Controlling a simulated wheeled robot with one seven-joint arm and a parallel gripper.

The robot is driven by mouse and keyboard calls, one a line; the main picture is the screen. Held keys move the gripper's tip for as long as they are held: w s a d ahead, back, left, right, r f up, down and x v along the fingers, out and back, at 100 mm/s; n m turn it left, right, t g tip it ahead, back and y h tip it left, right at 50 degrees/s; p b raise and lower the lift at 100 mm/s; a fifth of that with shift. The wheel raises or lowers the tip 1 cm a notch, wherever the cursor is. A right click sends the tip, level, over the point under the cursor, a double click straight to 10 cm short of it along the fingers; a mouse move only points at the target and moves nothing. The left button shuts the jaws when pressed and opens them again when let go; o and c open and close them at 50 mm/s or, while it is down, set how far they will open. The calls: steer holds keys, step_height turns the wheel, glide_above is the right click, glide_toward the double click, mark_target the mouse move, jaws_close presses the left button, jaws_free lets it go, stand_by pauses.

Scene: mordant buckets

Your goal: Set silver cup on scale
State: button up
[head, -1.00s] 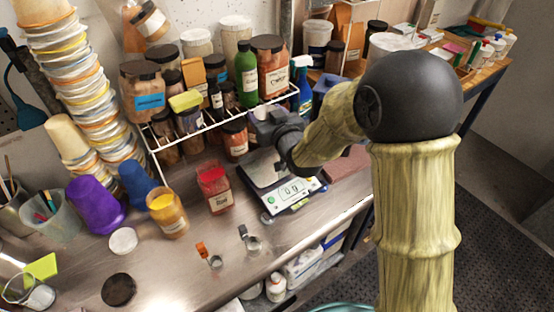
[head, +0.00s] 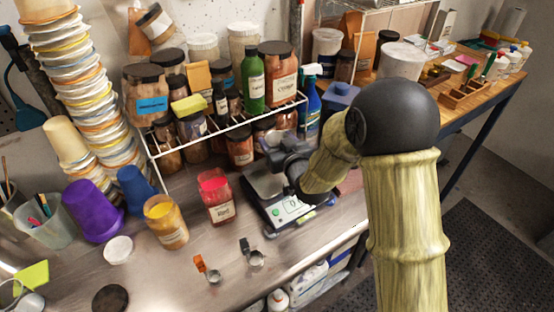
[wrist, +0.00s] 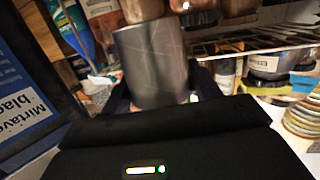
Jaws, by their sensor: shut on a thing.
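In the wrist view my gripper (wrist: 163,88) is shut on a plain silver cup (wrist: 152,66), which looks roughly upright between the fingers. In the head view the cup is mostly hidden by my gripper. I cannot tell how large the gap is between cup and plate.
A wire rack (head: 225,125) with jars stands close behind the scale. A red-topped jar (head: 216,197) and a yellow-topped jar (head: 165,222) stand to its left. Small scoops lie in front.

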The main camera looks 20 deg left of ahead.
steer(key=shift+s+a+f, duration=0.1)
steer(key=shift+a+f, duration=0.05)
steer(key=shift+f, duration=0.75)
steer(key=shift+f+p, duration=0.35)
steer(key=shift+f, duration=1.75)
steer(key=o, duration=1)
steer(key=shift+f, duration=0.1)
steer(key=shift+c, duration=0.2)
